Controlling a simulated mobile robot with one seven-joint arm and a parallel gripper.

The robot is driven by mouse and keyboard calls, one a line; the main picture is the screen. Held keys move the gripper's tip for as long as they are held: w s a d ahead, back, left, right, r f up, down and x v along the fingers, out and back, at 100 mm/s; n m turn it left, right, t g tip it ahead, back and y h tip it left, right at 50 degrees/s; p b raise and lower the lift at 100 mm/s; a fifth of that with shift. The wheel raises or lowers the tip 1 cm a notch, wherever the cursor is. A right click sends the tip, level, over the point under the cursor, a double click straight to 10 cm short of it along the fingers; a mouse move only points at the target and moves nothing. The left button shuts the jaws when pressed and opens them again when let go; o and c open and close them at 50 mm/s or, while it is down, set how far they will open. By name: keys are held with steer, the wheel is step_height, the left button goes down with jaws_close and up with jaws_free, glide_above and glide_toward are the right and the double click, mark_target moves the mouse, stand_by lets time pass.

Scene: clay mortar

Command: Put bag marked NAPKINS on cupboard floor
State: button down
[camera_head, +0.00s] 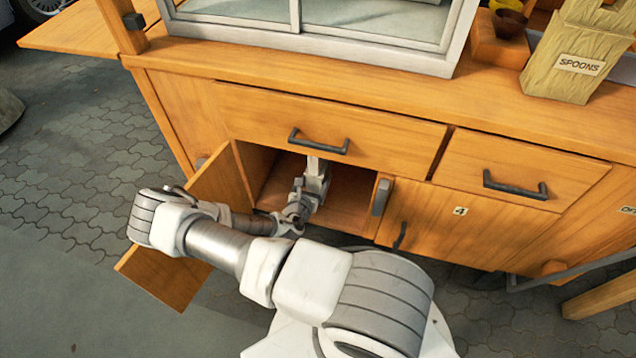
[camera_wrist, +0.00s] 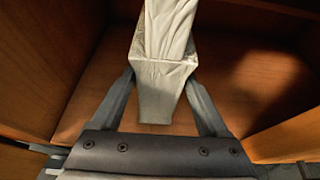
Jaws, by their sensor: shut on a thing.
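A pale grey-white bag (camera_wrist: 165,60) is between the two fingers of my gripper (camera_wrist: 160,82) in the wrist view. The fingers are shut on its sides, and no marking shows on the faces in view. My gripper and the bag are inside the open cupboard. The wooden cupboard floor (camera_wrist: 235,95) lies behind and below the bag; I cannot tell whether the bag touches it. In the head view, the cupboard floor (camera_head: 347,205) shows to the right of my wrist, and the drawer front above hides part of the inside.
The open cupboard door (camera_head: 205,205) stands at the left, close to my arm. A closed drawer (camera_head: 330,125) is above the opening, and a closed door marked 4 (camera_head: 440,225) is to the right. A SPOONS bag (camera_head: 570,65) stands on the countertop. Bare floor shows right of the held bag.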

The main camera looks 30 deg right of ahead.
steer(key=shift+w+d, duration=1.05)
steer(key=shift+d, duration=0.15)
step_height(320, 180, down, 4)
steer(key=shift+r+b, duration=0.2)
steer(key=shift+b, duration=0.95)
steer(key=shift+w+r, duration=0.1)
jaws_free()
